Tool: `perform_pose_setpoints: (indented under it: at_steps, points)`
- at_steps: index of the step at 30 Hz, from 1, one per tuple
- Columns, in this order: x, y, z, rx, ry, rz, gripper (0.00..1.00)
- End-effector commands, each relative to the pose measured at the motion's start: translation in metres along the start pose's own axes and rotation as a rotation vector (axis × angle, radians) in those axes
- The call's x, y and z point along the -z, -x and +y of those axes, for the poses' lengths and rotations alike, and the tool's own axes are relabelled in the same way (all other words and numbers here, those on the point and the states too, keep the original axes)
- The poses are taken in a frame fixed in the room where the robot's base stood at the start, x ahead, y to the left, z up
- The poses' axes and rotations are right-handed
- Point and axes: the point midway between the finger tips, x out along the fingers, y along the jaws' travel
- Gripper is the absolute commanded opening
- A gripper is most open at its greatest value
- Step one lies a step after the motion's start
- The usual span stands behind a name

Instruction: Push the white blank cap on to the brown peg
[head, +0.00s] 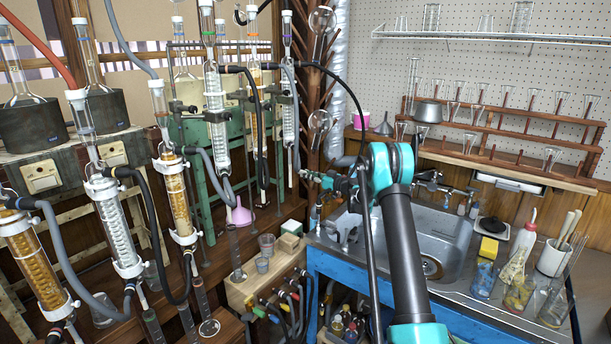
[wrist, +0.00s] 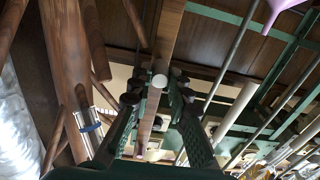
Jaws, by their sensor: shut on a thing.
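My gripper (wrist: 158,88) is shut on a small white round cap (wrist: 160,81), which shows end-on between the dark fingertips in the wrist view. In the head view my gripper (head: 318,180) is small, left of my teal arm joint and beside the wooden post; the cap is too small to tell there. Several brown pegs (wrist: 96,45) stick out from a thick wooden post (wrist: 66,55) at the left of the wrist view. In the head view the pegs (head: 332,48) slant up from the post. I cannot tell which peg is the task's. The cap appears apart from the pegs.
Green frame bars (wrist: 225,65) and a lilac funnel (wrist: 280,10) are at the right. A steel sink (head: 435,240) lies below my arm.

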Motion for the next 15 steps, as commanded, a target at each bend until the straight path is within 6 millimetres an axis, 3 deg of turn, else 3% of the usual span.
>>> perform_pose_setpoints:
  at_steps: [1,6,15]
  points:
    - [0.0000,0.0001,0.0000,0.000,0.000,0.000,0.21]
    - [0.0000,0.0001,0.0001,0.000,0.000,0.000,0.41]
    - [0.0001,0.0011,0.0002,0.000,0.000,0.000,0.41]
